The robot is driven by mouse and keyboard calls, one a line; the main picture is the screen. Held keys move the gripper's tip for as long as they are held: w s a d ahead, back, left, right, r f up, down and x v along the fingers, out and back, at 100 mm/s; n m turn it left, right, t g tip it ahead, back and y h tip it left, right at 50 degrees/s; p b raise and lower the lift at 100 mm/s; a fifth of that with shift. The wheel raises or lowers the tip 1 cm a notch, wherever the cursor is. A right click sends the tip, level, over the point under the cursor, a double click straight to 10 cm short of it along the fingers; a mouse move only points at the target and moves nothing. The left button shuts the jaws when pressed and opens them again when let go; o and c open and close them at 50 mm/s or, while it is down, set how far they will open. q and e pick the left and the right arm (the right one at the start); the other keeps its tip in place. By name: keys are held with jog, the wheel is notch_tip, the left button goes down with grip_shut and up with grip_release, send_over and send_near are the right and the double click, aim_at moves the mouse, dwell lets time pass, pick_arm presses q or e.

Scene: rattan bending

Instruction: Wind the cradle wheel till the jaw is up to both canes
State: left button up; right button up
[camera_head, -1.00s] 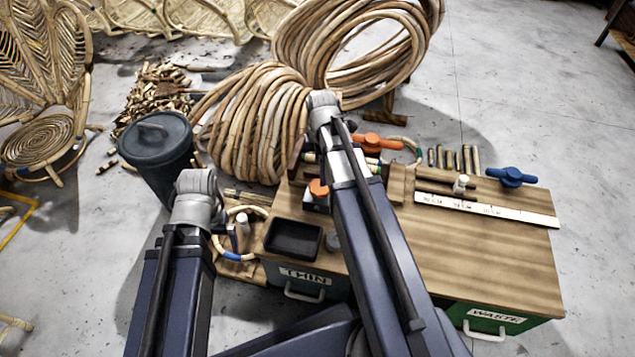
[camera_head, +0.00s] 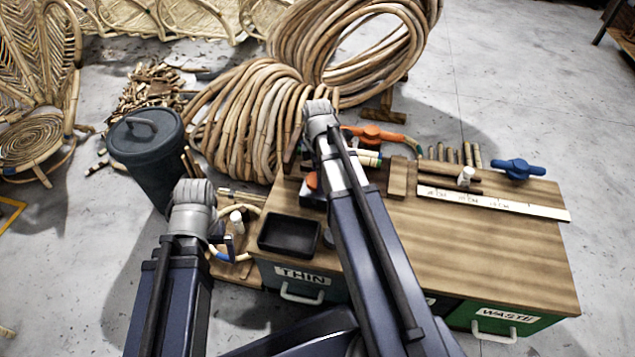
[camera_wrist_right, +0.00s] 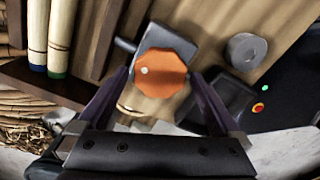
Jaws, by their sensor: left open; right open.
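The orange eight-sided wheel (camera_wrist_right: 161,72) with a pale dot sits on a grey block between my right gripper's fingers (camera_wrist_right: 165,85) in the right wrist view. The fingers are spread open at either side of it; contact is unclear. The wheel (camera_head: 312,181) is partly hidden by my right arm in the head view. Two canes, one blue-ended (camera_wrist_right: 38,35) and one green-ended (camera_wrist_right: 60,35), lie side by side.
A black tray (camera_head: 290,236) lies on the wooden bench (camera_head: 470,255). An orange handle (camera_head: 374,135), a white ruler (camera_head: 490,202) and a blue handle (camera_head: 517,168) are farther along. A dark bin (camera_head: 147,160) and cane coils (camera_head: 250,120) stand behind. The bench's front right is clear.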

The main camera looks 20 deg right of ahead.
jog(key=shift+f, duration=0.2)
jog(key=c, duration=1.2)
